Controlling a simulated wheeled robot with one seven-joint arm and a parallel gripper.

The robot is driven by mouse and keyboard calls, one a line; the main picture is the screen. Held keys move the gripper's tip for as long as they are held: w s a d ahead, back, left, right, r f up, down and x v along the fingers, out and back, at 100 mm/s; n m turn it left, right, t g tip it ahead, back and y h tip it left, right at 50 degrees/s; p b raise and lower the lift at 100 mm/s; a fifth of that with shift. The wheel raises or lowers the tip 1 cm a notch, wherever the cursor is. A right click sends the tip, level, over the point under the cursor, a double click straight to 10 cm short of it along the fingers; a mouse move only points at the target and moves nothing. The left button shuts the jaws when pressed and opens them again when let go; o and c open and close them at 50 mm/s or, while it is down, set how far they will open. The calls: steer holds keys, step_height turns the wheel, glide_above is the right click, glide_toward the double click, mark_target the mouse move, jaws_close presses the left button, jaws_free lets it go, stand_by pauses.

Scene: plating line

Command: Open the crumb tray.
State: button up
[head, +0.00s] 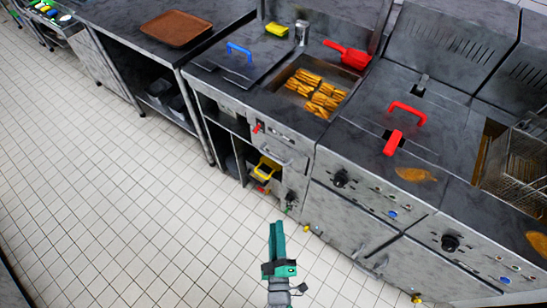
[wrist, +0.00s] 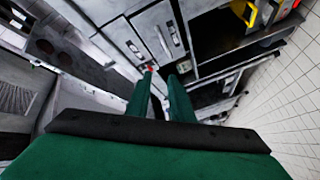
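My gripper (head: 277,224) has two teal fingers and is over the tiled floor in front of the cooking line, apart from the fronts. In the wrist view, a narrow gap shows between the fingers (wrist: 162,76), with nothing held. No label marks the crumb tray. A grey front with a bar handle (head: 283,158), below the pan of fries, may be it, and it looks closed. A handled grey front also shows ahead of the fingers in the wrist view (wrist: 162,42). A small red part (wrist: 150,68) shows near the fingertips.
A pan of fries (head: 318,95) with a red scoop (head: 347,54) is above. Red-handled lids (head: 407,113) and fryer baskets (head: 524,160) are to the right. Yellow items (head: 265,170) sit in an open shelf. The tiled floor (head: 130,190) at left is clear.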

mark_target(273, 156)
steer(key=w+n+y, duration=0.1)
steer(key=w+n, duration=0.2)
steer(key=w, duration=0.7)
steer(key=w+a+f+n+y, duration=0.1)
steer(key=w+n, duration=0.2)
steer(key=w, duration=0.7)
steer(key=w+n+t, duration=0.1)
steer(key=w+n, duration=0.2)
steer(key=w, duration=0.7)
steer(key=shift+a+f+n+y, duration=0.3)
steer(key=shift+f+n+y, duration=0.1)
jaws_close()
